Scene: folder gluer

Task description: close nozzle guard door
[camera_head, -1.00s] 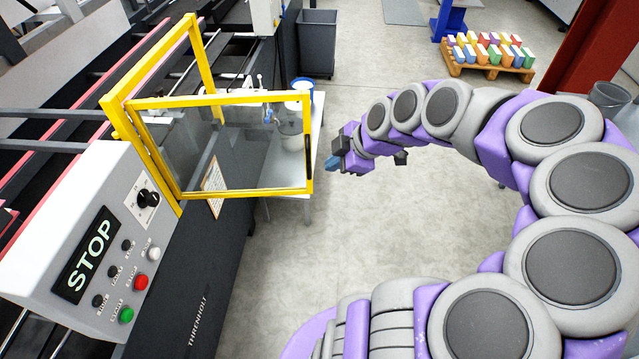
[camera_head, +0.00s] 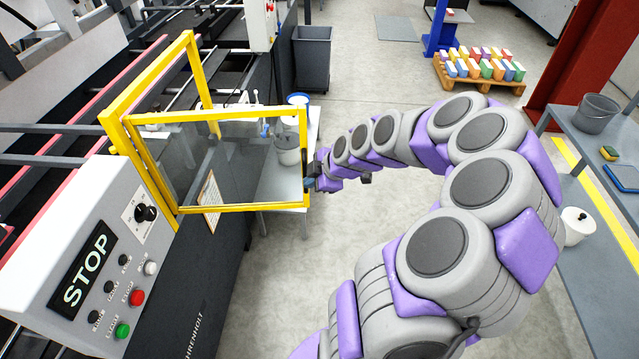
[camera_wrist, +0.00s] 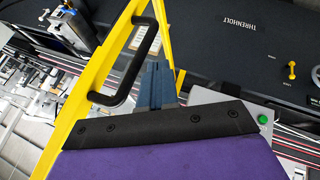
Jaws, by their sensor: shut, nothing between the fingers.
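The nozzle guard door (camera_head: 225,208) is a yellow frame with a clear pane. In the head view it stands swung out from the machine, open, with its free edge toward my arm. My gripper (camera_head: 309,183) is at that free edge, partly hidden behind my wrist. In the wrist view my gripper (camera_wrist: 157,70) shows blue-grey fingers, shut and empty, beside the black door handle (camera_wrist: 132,62) on the yellow frame (camera_wrist: 97,77). The fingers are to the right of the handle; I cannot tell whether they touch the door.
The control panel (camera_head: 105,262) with a STOP display is at the left. A small table (camera_head: 285,190) stands behind the door. A grey bench (camera_head: 600,245) with a bucket (camera_head: 597,113) is at the right.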

